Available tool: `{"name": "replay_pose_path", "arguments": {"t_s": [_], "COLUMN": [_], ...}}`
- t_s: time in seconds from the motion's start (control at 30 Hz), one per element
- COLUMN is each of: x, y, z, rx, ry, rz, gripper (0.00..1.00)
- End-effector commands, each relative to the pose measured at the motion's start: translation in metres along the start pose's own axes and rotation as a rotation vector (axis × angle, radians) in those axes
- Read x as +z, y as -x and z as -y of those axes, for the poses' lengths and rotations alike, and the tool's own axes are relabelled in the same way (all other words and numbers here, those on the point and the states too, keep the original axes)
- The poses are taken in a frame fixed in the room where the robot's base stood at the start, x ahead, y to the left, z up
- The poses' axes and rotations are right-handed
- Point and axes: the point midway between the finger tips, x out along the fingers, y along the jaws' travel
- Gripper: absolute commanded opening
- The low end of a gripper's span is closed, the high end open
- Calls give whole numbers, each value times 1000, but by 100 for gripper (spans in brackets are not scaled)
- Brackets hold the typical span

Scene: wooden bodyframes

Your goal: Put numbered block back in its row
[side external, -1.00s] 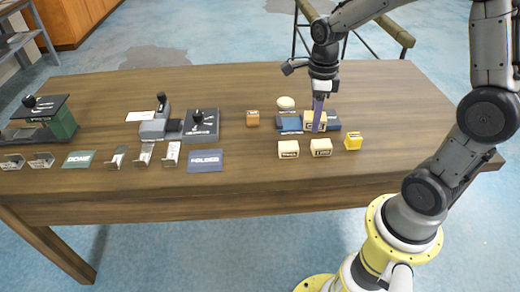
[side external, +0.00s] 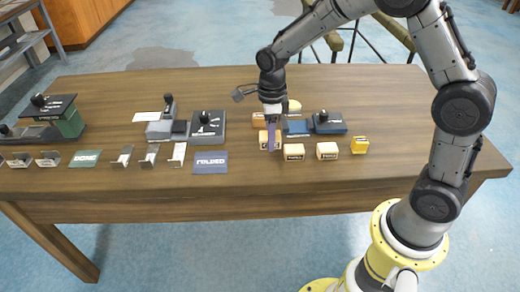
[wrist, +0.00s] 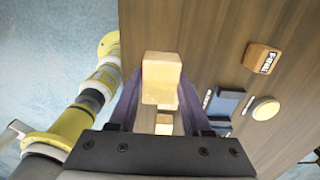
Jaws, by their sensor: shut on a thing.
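My gripper (side external: 270,146) is shut on a pale wooden block (side external: 263,137), between its purple fingers. It is just left of the front row and slightly behind it; I cannot tell whether the block touches the table. The held block also fills the middle of the wrist view (wrist: 162,80). Two pale labelled blocks, a left one (side external: 293,152) and a middle one (side external: 327,151), stand in the row with a yellow block (side external: 359,146) at its right. A browner wooden block (side external: 259,119) sits behind my gripper; its printed label shows in the wrist view (wrist: 263,58).
Behind the row are a blue pad (side external: 297,127), a dark knobbed device (side external: 328,123) and a pale round disc (side external: 294,106). To the left are a blue sign (side external: 210,162), metal brackets (side external: 150,154) and a grey dial box (side external: 207,127). The right table end is clear.

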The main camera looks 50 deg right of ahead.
Motion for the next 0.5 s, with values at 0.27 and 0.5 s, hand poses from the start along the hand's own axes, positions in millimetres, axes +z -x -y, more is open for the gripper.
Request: {"name": "replay_pose_path", "arguments": {"t_s": [0.27,0.5], "x": [21,26], "y": [-35,-50], "z": [20,25], "rx": [0,2], "ry": [0,0], "rz": [0,-2], "gripper": [0,0]}}
